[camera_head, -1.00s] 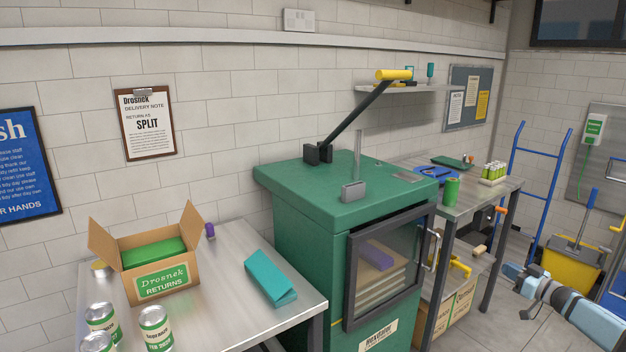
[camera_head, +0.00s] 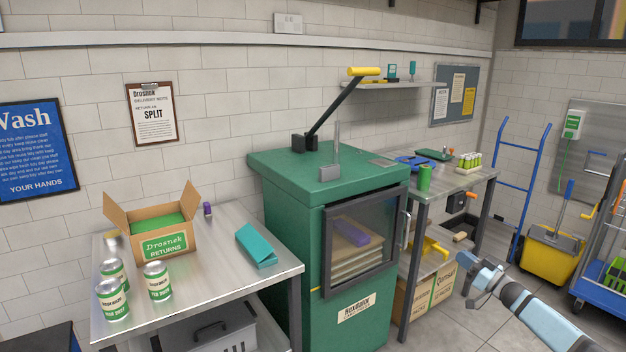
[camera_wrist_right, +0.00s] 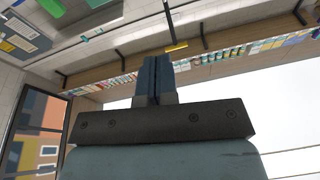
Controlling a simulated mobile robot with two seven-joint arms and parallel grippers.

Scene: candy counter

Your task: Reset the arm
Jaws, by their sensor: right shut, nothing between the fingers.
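My right gripper (camera_head: 467,272) is at the lower right of the head view, at the end of my right arm, over the floor and clear of the bench and cabinet. In the right wrist view its two dark fingers (camera_wrist_right: 155,80) are together with nothing between them. That view looks up at shelving and a bright window, with no object near the fingers. My left gripper is in neither view.
A green cabinet (camera_head: 285,225) with a yellow-handled lever (camera_head: 364,72) stands mid-view. Left of it, a metal table (camera_head: 215,270) bears an open returns box (camera_head: 165,245), several cans and a teal packet (camera_head: 256,246). A yellow mop bucket (camera_head: 550,255) and blue hand truck (camera_head: 517,185) stand right.

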